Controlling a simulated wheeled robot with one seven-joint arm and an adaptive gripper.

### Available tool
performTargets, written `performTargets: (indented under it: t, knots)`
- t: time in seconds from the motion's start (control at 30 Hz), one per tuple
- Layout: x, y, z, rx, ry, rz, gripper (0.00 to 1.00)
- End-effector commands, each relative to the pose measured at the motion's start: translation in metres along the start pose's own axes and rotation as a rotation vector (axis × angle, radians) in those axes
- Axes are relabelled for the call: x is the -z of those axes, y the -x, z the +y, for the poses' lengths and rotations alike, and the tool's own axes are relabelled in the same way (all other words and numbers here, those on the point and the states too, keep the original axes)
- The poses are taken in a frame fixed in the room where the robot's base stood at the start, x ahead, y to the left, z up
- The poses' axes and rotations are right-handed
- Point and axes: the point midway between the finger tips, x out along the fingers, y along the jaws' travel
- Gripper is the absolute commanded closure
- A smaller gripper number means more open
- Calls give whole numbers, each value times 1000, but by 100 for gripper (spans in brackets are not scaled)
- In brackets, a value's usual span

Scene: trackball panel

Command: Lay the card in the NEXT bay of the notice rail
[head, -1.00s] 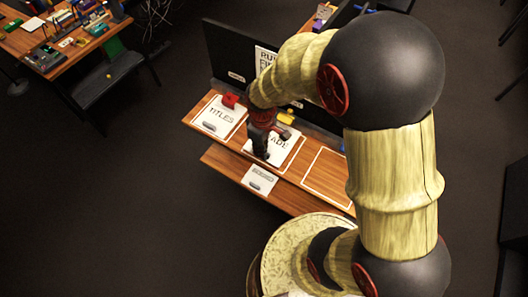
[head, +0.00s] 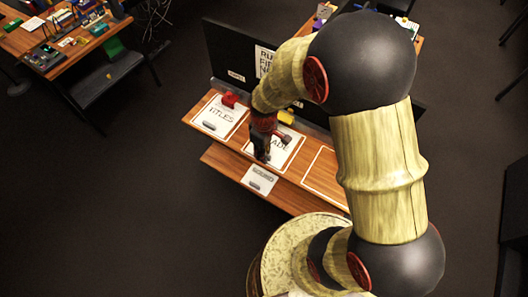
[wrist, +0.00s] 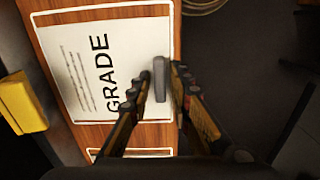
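The white GRADE card (head: 284,152) lies in the middle white-outlined bay of the wooden notice rail (head: 229,150). In the wrist view the GRADE card (wrist: 85,65) has a grey tab (wrist: 160,80) at its edge. My gripper (wrist: 162,73) is open, with one finger on each side of the tab in the picture; gaps show beside it, and height above it is unclear. In the head view my gripper (head: 262,156) is over the near part of this card. The TITLES card (head: 220,115) lies in the left bay. The right bay (head: 325,175) is empty.
A smaller white card (head: 259,180) lies on the lower ledge. A red block (head: 230,99) and a yellow block (head: 286,116) stand behind the bays. A dark upright panel (head: 229,52) bears a partly hidden sign (head: 264,60). The floor in front is clear.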

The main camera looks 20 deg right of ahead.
Motion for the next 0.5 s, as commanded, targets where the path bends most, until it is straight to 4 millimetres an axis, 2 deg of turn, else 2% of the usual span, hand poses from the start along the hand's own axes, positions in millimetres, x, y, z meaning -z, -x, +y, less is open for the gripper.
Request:
performTargets:
  t: [0.1, 0.37, 0.5]
  knots:
    - [0, 0, 0, 0, 0, 0, 71]
    - [0, 0, 0, 0, 0, 0, 71]
    - [1, 8, 0, -1, 0, 2, 71]
